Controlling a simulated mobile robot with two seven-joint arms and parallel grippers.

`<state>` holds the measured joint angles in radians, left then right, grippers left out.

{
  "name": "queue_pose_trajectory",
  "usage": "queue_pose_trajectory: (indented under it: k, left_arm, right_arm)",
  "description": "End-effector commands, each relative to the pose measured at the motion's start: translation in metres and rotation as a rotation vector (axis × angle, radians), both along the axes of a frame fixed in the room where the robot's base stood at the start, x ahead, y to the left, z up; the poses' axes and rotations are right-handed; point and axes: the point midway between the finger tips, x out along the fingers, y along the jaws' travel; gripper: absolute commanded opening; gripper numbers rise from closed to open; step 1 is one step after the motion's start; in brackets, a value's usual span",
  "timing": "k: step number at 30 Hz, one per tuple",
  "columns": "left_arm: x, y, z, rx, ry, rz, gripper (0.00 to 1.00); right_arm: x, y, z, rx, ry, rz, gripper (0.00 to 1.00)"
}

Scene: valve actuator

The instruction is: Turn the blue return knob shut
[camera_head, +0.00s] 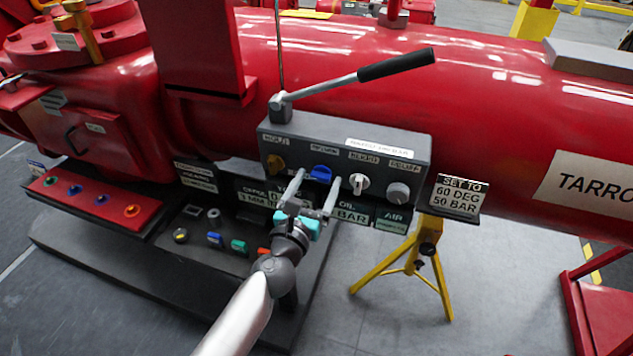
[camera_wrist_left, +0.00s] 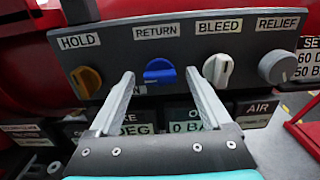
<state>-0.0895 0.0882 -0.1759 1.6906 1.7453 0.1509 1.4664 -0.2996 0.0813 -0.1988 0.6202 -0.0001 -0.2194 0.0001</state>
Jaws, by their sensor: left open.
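The blue return knob (camera_head: 321,172) sits on the front of a grey control box (camera_head: 345,140), under the label RETURN. In the left wrist view the knob (camera_wrist_left: 159,71) shows its grip bar lying roughly level. My left gripper (camera_head: 319,178) is open and points at the panel. In the left wrist view its fingertips (camera_wrist_left: 160,76) appear on either side of the knob, with a gap on each side. I cannot tell how far the tips are from the panel. My right gripper is not in view.
On the box, the orange HOLD knob (camera_wrist_left: 88,82) is left of the return knob; the white BLEED knob (camera_wrist_left: 218,69) is close right, near the right finger, then the grey RELIEF knob (camera_wrist_left: 278,67). A black-handled lever (camera_head: 395,65) rises above.

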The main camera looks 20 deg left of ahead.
Motion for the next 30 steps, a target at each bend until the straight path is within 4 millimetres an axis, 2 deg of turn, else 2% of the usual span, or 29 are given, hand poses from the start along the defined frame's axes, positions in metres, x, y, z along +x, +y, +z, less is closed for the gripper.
queue_pose_trajectory:
  k: [9, 30]
  left_arm:
    - [0.0013, 0.0001, -0.0001, 0.001, 0.0, 0.0, 0.8]
    - [0.001, 0.0001, -0.0001, 0.001, 0.0, 0.0, 0.01]
  right_arm:
    - [0.0001, 0.0007, 0.0, 0.001, 0.0, 0.002, 0.5]
    - [0.0, 0.0011, 0.0, 0.002, 0.0, 0.002, 0.5]
